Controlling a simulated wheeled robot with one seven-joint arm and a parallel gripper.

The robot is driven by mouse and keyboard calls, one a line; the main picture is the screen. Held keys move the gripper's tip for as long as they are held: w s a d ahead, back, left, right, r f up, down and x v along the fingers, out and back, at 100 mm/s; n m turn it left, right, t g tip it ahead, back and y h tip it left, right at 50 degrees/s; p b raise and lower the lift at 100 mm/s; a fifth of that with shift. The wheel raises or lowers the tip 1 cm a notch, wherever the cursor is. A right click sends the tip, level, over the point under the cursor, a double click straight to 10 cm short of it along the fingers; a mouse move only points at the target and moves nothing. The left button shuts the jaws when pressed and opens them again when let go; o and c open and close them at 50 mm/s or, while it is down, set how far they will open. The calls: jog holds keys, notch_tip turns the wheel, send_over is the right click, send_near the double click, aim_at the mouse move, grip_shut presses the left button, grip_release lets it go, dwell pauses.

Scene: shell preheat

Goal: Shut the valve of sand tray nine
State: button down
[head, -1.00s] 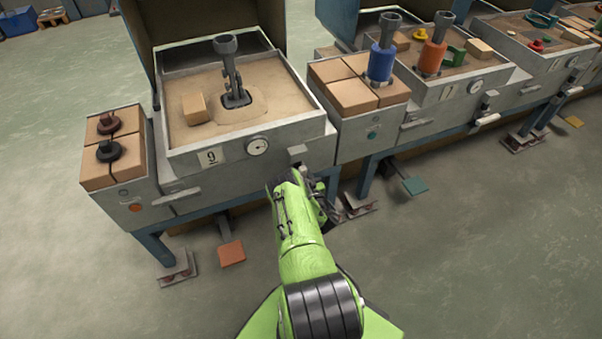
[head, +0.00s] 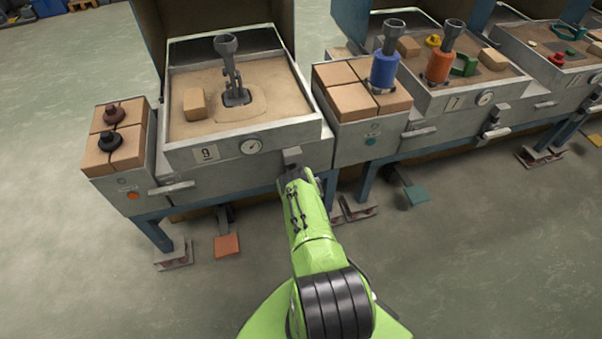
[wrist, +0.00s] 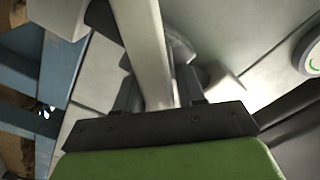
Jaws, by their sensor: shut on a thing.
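Sand tray nine (head: 190,150) is the grey box of sand with a "9" plate (head: 206,153) and a round gauge (head: 251,146) on its front. Its valve (head: 292,155) shows as a small grey block at the right end of the front. My gripper (head: 298,176) is right below that block, its fingers mostly hidden by my green wrist. In the wrist view my gripper (wrist: 158,92) is shut on a pale grey bar, the valve lever (wrist: 146,40), which runs between the two dark fingers. The lever's angle against the tray cannot be told from the head view.
A side box with blocks and a teal button (head: 372,141) stands just right of my gripper. Blue legs, an orange pedal (head: 228,245) and a teal pedal (head: 417,194) are below. Further trays continue to the right. The floor in front is clear.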

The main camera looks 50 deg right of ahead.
jog(key=m, duration=0.4)
jog(key=shift+s+d+f+m, duration=0.15)
jog(key=shift+d+f+m, duration=0.1)
jog(key=shift+f+m, duration=0.25)
jog(key=shift+m, duration=0.95)
jog(key=shift+f+m, duration=0.2)
jog(key=shift+m, duration=0.95)
jog(key=c, duration=0.9)
grip_release()
jog(key=shift+d, duration=0.1)
jog(key=shift+f, duration=0.2)
